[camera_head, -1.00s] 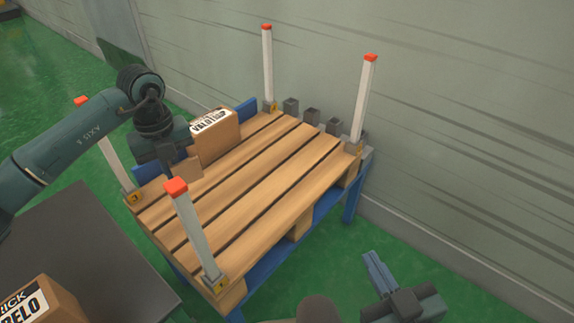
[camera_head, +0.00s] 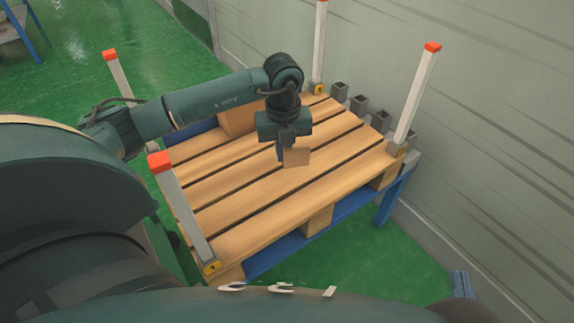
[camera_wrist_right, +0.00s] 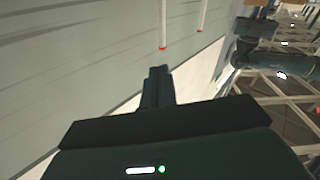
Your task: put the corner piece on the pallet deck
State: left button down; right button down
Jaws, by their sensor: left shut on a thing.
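The corner piece (camera_head: 297,157) is a small brown cardboard-like piece. My left gripper (camera_head: 283,152) is shut on it, pointing down over the middle of the pallet deck (camera_head: 250,205). I cannot tell whether the piece touches the slats or hovers just above them. My right gripper (camera_head: 461,284) shows only at the lower right edge of the head view, off the pallet over the green floor. In the right wrist view its fingers (camera_wrist_right: 158,75) are close together with nothing between them.
A cardboard box (camera_head: 236,122) stands on the deck's back left, partly behind my left arm. White red-topped posts (camera_head: 415,95) rise at the pallet's corners. Several grey square tubes (camera_head: 358,104) line the back edge by the wall (camera_head: 490,120). The front deck is clear.

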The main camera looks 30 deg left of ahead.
aim_at(284, 178)
pick_arm(q)
jog(key=shift+f, duration=0.75)
notch_tip(284, 178, down, 4)
jog(key=shift+b, duration=0.85)
jog(key=shift+f, duration=0.25)
jog(key=shift+r, duration=0.1)
pick_arm(e)
jog(key=shift+a+r+t+y, duration=0.15)
jog(key=shift+a+t+y, duration=0.15)
jog(key=shift+t, duration=0.1)
pick_arm(q)
jog(key=shift+f, duration=0.2)
jog(key=c, duration=1.6)
grip_release()
